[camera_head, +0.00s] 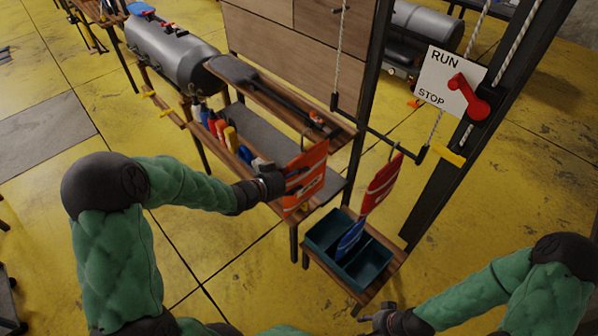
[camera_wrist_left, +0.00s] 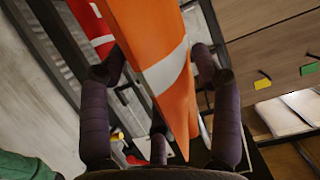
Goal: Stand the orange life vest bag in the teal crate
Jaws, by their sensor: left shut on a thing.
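The orange life vest bag (camera_head: 306,179), with white stripes and a dark hook at its top, is upright in front of the end of the wooden bench. My left gripper (camera_head: 280,184) is shut on its left edge. In the left wrist view the orange bag (camera_wrist_left: 150,40) passes between the dark fingers (camera_wrist_left: 160,125). The teal crate (camera_head: 318,233) stands on a small wooden stand, lower right of the bag. A blue bag (camera_head: 350,240) stands in it near a divider. My right gripper (camera_head: 374,315) is near the bottom edge, too small to read.
A red bag (camera_head: 382,184) hangs from a dark bar (camera_head: 378,132) above the crate's right side. A dark post (camera_head: 440,150) rises right of the crate. A RUN/STOP board (camera_head: 447,80) has a red lever. The wooden bench (camera_head: 270,95) carries a paddle and several bottles.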

